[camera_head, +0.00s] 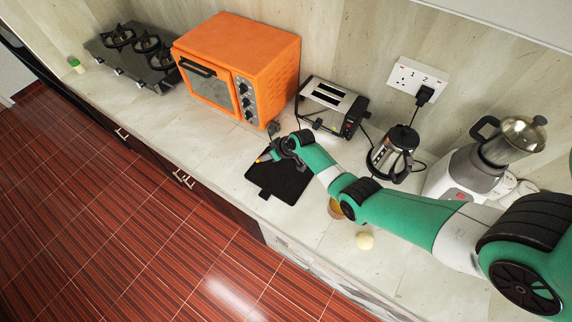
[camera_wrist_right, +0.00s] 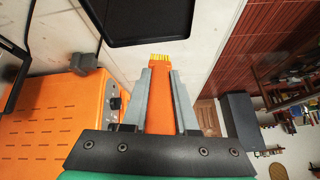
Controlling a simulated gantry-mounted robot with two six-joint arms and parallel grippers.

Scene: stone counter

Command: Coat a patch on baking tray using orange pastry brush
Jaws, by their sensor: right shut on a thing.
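The black baking tray (camera_head: 283,187) lies flat on the counter in front of the orange oven, with its handle tab toward the front edge. In the right wrist view part of the tray (camera_wrist_right: 155,20) shows at the top. My right gripper (camera_head: 272,154) is over the tray's back left part, shut on the orange pastry brush (camera_head: 264,157). In the right wrist view the brush (camera_wrist_right: 160,100) sits between both fingers, its yellow bristles pointing out past the fingertips, close to the tray's edge in the picture. I cannot tell if the bristles touch the tray. My left gripper is not in view.
The orange oven (camera_head: 237,62) stands behind and left of the tray, the toaster (camera_head: 333,105) behind it. A glass kettle (camera_head: 396,152) and a blender (camera_head: 490,155) stand right. A small bowl (camera_head: 335,209) and a pale round thing (camera_head: 364,241) are under and beside my forearm.

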